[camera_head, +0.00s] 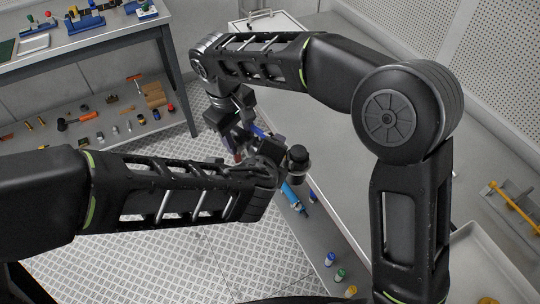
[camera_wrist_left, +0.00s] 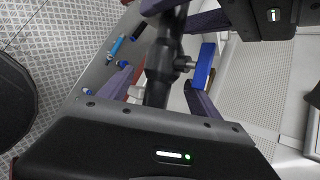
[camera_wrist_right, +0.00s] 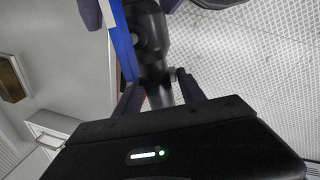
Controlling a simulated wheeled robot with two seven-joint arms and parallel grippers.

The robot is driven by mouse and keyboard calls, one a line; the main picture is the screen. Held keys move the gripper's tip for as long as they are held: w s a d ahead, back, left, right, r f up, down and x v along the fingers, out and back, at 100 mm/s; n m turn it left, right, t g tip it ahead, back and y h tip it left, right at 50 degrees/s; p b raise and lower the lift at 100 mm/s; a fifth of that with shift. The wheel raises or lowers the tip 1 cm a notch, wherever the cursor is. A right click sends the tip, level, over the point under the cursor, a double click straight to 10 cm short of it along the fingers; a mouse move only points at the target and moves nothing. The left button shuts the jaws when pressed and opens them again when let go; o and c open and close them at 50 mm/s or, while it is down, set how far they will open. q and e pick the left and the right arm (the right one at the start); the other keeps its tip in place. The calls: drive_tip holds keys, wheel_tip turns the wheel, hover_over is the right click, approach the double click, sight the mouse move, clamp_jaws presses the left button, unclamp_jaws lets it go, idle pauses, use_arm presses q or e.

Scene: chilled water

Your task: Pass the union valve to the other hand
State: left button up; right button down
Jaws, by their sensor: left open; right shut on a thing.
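The union valve is a dark pipe-like body with a blue lever; its body (camera_wrist_left: 162,62) runs between my two grippers in the left wrist view. It also shows in the right wrist view (camera_wrist_right: 150,35), with the blue lever on its left. My right gripper (camera_wrist_right: 158,80) is shut on the valve. My left gripper (camera_wrist_left: 158,80) is open, its fingers on either side of the valve's near end. I cannot tell whether they touch it. In the head view the grippers meet near the centre, and a bit of the blue lever (camera_head: 259,132) shows; arm links hide most of the valve.
A workbench (camera_head: 100,40) with tools and a lower shelf stands at the upper left. A grey table (camera_head: 330,125) lies under my right arm, with several small coloured parts on a lower shelf (camera_head: 315,235). Perforated panels (camera_head: 500,50) stand at the right.

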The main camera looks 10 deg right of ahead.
use_arm(q)
clamp_jaws()
idle(0.8)
use_arm(e)
drive_tip(key=c, duration=0.6)
unclamp_jaws()
drive_tip(key=r, duration=0.5)
drive_tip(key=a+r, duration=0.1)
drive_tip(key=r, duration=0.1)
drive_tip(key=shift+s+r, duration=0.25)
drive_tip(key=shift+s, duration=0.1)
